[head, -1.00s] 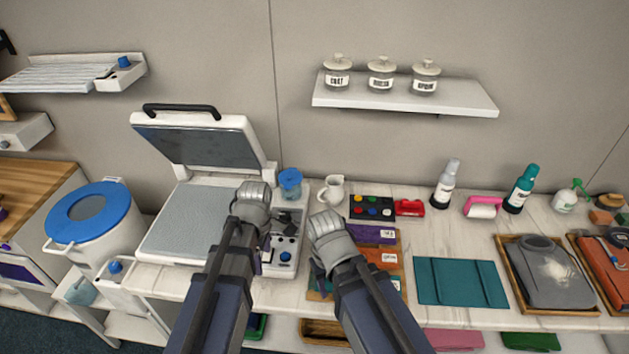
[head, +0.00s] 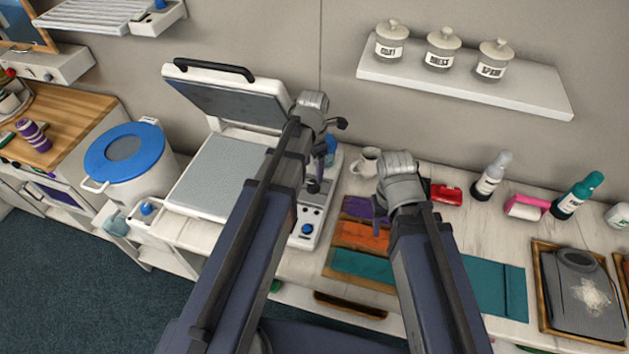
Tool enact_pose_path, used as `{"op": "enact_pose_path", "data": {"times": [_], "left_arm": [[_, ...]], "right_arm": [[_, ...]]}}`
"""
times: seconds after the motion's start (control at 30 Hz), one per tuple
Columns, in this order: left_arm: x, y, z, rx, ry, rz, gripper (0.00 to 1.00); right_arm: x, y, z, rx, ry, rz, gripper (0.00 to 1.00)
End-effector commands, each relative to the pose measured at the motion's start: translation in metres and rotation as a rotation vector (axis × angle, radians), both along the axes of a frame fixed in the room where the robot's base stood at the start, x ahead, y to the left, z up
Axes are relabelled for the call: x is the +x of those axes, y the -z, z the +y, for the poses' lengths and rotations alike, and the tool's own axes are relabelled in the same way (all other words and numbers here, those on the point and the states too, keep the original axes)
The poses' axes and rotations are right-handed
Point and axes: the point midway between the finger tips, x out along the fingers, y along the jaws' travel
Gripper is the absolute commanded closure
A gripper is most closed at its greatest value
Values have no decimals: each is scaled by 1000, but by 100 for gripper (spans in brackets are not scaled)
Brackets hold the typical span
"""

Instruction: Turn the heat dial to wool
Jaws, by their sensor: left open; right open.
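The heat press (head: 215,185) stands open, its lid tilted back. On the control panel (head: 318,215) at its right side is a blue dial (head: 307,229) near the front end. The dial's markings are too small to read. My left gripper (head: 333,124) is open and empty, in front of the panel's rear part in the picture and apart from the blue dial. My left forearm hides part of the press and panel. My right gripper (head: 382,218) is open and empty, right of the panel, over the purple and orange cloths.
A white mug (head: 366,162) and a blue-topped container (head: 331,148) stand behind the panel. Purple, orange (head: 362,235) and teal cloths lie to its right. A wall shelf (head: 465,88) with jars hangs above. A blue-lidded bucket (head: 125,153) stands at left.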

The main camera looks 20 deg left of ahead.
Motion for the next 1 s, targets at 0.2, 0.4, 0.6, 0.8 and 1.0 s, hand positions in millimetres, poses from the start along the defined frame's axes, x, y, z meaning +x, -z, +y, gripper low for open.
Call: {"op": "enact_pose_path", "data": {"times": [0.2,0.4,0.6,0.8,1.0], "left_arm": [[0,28,0,0,1,0,20],[0,54,0,0,2,0,20],[0,69,0,0,2,0,20],[0,70,0,0,2,0,20],[0,69,0,0,2,0,27]], "right_arm": [[0,28,0,0,1,0,50],[0,54,0,0,2,0,50],[0,70,0,0,2,0,50],[0,70,0,0,2,0,50],[0,69,0,0,2,0,50]]}}
